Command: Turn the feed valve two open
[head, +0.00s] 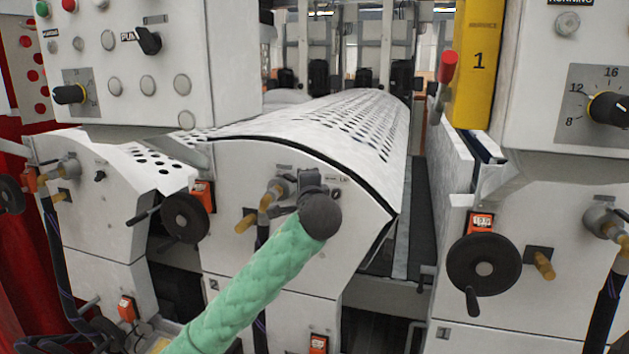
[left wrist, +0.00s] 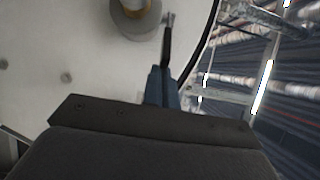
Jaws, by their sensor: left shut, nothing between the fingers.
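The brass feed valve (head: 270,196) sits on a round grey flange on the white front panel of the middle unit. In the left wrist view, part of a brass fitting (left wrist: 136,8) shows at the top edge. My left gripper (head: 312,182) is close to the panel, just right of the valve; its dark wrist covers part of the panel. In the left wrist view, the gripper (left wrist: 162,75) is shut and empty. A thin black bar with a silvery end (left wrist: 167,40) shows beyond the fingers; I cannot tell whether they touch it. My right gripper is out of view.
A black handwheel (head: 186,217) stands left of the valve and another black handwheel (head: 484,268) stands to the right. A perforated white cover (head: 350,115) curves over the middle unit. A dark gap (head: 420,215) runs between the middle and right units.

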